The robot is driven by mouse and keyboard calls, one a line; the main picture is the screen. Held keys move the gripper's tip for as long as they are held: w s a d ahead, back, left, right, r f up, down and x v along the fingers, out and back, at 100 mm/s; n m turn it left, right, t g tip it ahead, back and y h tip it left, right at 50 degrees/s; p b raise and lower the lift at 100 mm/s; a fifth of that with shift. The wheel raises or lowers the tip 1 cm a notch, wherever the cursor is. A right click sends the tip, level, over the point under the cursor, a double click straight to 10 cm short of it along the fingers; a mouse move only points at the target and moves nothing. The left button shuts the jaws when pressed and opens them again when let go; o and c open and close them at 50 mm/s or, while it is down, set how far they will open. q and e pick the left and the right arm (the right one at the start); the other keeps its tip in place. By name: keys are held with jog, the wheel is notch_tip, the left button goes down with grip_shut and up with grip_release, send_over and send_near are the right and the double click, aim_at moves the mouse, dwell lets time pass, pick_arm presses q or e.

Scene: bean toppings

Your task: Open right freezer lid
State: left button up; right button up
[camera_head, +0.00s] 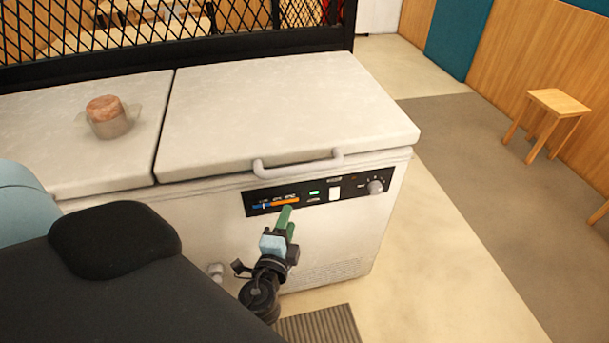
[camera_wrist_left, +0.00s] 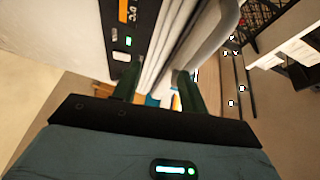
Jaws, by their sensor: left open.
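The right freezer lid (camera_head: 280,100) is a pale, flat slab lying shut on the white chest freezer (camera_head: 325,235). A pale bar handle (camera_head: 298,166) runs along its front edge. My left gripper (camera_head: 287,222), with green fingers, is in front of the freezer, below the handle and the control panel, and appears empty. In the left wrist view my open gripper (camera_wrist_left: 157,90) points up along the freezer front, with the lid's edge and handle (camera_wrist_left: 208,42) beyond the fingertips. I cannot tell whether a finger touches the freezer. My right gripper is out of view.
The left lid (camera_head: 45,125) is shut and carries a clear container with a brownish item (camera_head: 108,117). A black mesh fence (camera_head: 170,35) stands behind the freezer. A control panel (camera_head: 320,192) is on its front. A wooden stool (camera_head: 548,115) stands at right. The floor (camera_head: 440,240) beside the freezer is clear.

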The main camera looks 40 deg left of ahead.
pick_arm(q)
jog(key=m+t+y, duration=0.1)
jog(key=t+y, duration=0.1)
send_near(300, 170)
jog(key=w+a+f, duration=0.1)
jog(key=w+a, duration=0.1)
jog(key=shift+m, duration=0.3)
jog(key=shift+d+r+p+x, duration=0.15)
jog(key=shift+p+x, duration=0.1)
jog(key=shift+x, duration=1.85)
jog(key=shift+d+r+p+x, duration=0.1)
jog(key=shift+d+p+x, duration=0.1)
jog(key=shift+x, duration=1.9)
grip_shut()
